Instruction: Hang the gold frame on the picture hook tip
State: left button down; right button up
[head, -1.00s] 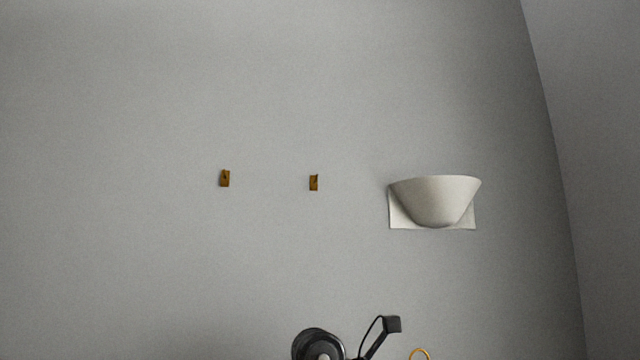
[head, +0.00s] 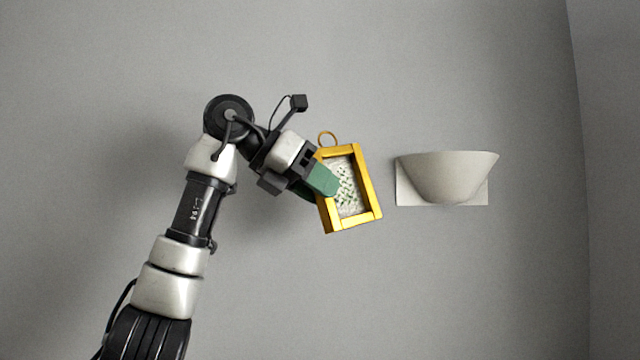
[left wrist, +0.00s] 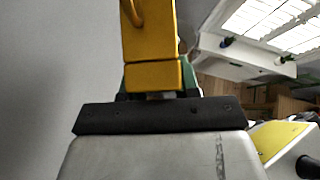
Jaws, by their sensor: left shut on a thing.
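The gold frame (head: 371,190) has a green-and-white patterned picture and a ring at its top. It is in front of the grey wall in the head view, tilted a little. My left gripper (head: 322,182), with green fingers, is shut on the frame's left side. The left wrist view shows the gold frame (left wrist: 150,45) close up, edge on, with part of its ring at the top. The picture hooks are not visible in the head view now; my arm and the frame cover that part of the wall. My right gripper is not in view.
A white bowl-shaped wall lamp (head: 447,178) is fixed to the wall just right of the frame, with a narrow gap between. The wall above the frame is bare. The left wrist view shows a bright window (left wrist: 270,20) and wooden floor.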

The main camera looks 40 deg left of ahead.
pick_arm(q)
jog(key=w+a+f+p, duration=0.1)
jog(key=w+a, duration=0.4)
jog(key=a, duration=0.1)
jog(key=shift+a+f+p, duration=0.15)
jog(key=shift+f+p, duration=0.15)
jog(key=shift+f, duration=0.1)
dwell(0.7)
dwell(0.4)
jog(key=c, duration=0.7)
grip_release()
jog(key=shift+c, duration=0.2)
jog(key=v, duration=0.7)
jog(key=shift+s+r+b, duration=0.15)
jog(key=shift+s+b, duration=0.05)
jog(key=shift+b, duration=0.1)
